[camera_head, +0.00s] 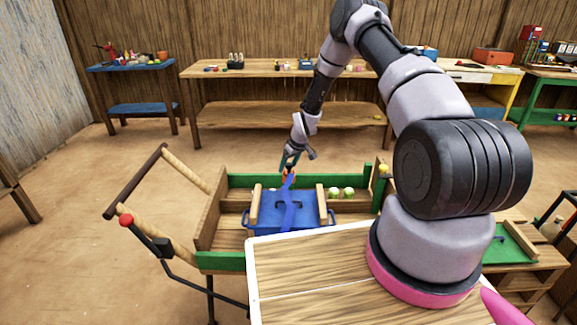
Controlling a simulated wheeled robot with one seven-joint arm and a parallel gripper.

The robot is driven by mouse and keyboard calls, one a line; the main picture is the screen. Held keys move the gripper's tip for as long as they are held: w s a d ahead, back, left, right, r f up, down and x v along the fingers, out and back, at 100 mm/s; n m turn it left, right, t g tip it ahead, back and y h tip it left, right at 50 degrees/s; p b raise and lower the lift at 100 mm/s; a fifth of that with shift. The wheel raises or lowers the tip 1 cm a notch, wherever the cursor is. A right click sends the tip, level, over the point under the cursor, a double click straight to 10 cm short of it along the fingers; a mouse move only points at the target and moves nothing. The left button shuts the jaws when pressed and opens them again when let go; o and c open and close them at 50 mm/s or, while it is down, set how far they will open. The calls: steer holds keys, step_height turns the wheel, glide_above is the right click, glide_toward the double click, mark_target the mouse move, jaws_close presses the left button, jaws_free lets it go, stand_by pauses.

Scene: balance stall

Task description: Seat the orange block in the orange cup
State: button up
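My gripper (289,162) hangs from my arm over the far side of the blue box-like stand (265,222) in the wooden cart. It points down. A small orange thing (288,173) shows right at its fingertips. At this size I cannot tell whether it is the orange block, the orange cup or both, nor whether the fingers are closed on it. A brighter blue upright piece (289,207) rises from the stand just below the gripper and may hide part of what is there. No other orange cup or block shows clearly near the stand.
The cart has green side rails (222,261) and a push handle (134,183) at left. Pale green balls (341,193) lie right of the stand. My wooden top (310,270) is clear in front. A long workbench (285,69) with small items stands at the back.

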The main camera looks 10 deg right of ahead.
steer(key=s+d+r+m+h, duration=0.15)
steer(key=s+r, duration=0.35)
steer(key=r, duration=0.9)
steer(key=s+d+r+m+t, duration=0.15)
steer(key=s+r, duration=0.35)
steer(key=r, duration=0.8)
steer(key=s+d+r+m, duration=0.25)
steer(key=s+r, duration=0.35)
steer(key=r, duration=0.8)
steer(key=s+r+m, duration=0.1)
steer(key=s+r, duration=0.3)
steer(key=s, duration=0.4)
steer(key=s+r+m+t, duration=0.1)
steer(key=s+r, duration=0.3)
steer(key=s, duration=0.5)
steer(key=s+r+m+y, duration=0.1)
steer(key=s+r+m, duration=0.2)
steer(key=s, duration=0.5)
steer(key=shift+s+d+r+t, duration=0.2)
steer(key=shift+r+t, duration=0.15)
steer(key=shift+r, duration=0.45)
